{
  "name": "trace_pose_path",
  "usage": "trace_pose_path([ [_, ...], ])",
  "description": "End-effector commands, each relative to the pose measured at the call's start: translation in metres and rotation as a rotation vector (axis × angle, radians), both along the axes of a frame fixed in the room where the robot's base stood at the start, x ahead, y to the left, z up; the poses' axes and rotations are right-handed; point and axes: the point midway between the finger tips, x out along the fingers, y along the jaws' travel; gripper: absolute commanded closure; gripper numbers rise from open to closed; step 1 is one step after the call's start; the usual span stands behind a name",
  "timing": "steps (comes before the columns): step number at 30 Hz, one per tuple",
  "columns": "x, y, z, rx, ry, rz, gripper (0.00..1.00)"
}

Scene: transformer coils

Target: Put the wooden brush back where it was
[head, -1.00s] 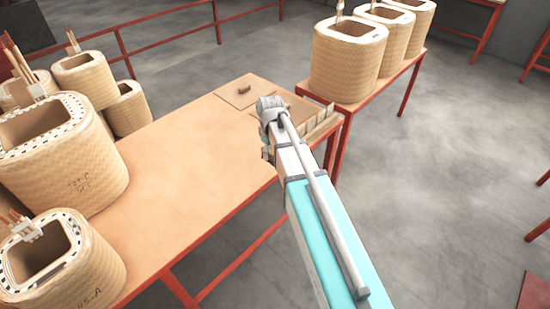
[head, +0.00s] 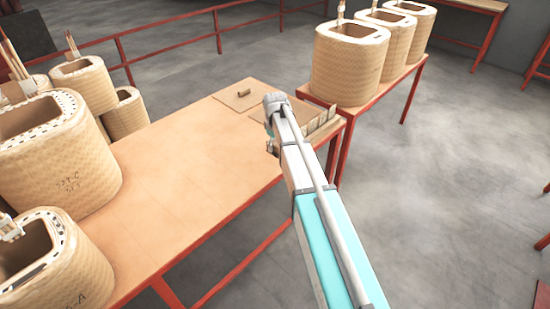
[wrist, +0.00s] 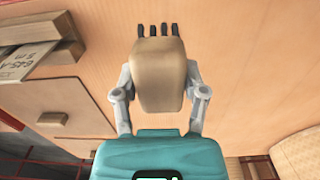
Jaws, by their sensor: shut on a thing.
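In the wrist view the wooden brush (wrist: 158,78) is a tan block with short black tufts at its far end. My gripper (wrist: 160,85) is shut on it, one grey finger along each side. The brush is over the brown tabletop; the gap below it cannot be judged. In the head view my arm hides the brush and most of the gripper, near the far right end of the long table (head: 185,165).
A flat board with a small block (head: 244,93) lies at the table's far end, beside a holder with small wooden pieces (head: 320,122). Large woven coils (head: 62,160) crowd the left; more coils (head: 348,65) stand on another table. The table's middle is clear.

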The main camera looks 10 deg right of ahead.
Motion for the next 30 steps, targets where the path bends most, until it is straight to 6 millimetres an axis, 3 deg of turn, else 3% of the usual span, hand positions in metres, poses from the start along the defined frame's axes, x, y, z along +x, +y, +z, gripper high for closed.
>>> trace_pose_path([
  [4, 0.011, -0.004, -0.016, 0.000, 0.000, 0.000, 0.82],
  [22, 0.016, -0.006, -0.021, 0.000, 0.000, -0.001, 0.82],
  [30, 0.024, -0.009, -0.039, 0.000, 0.000, 0.000, 0.82],
])
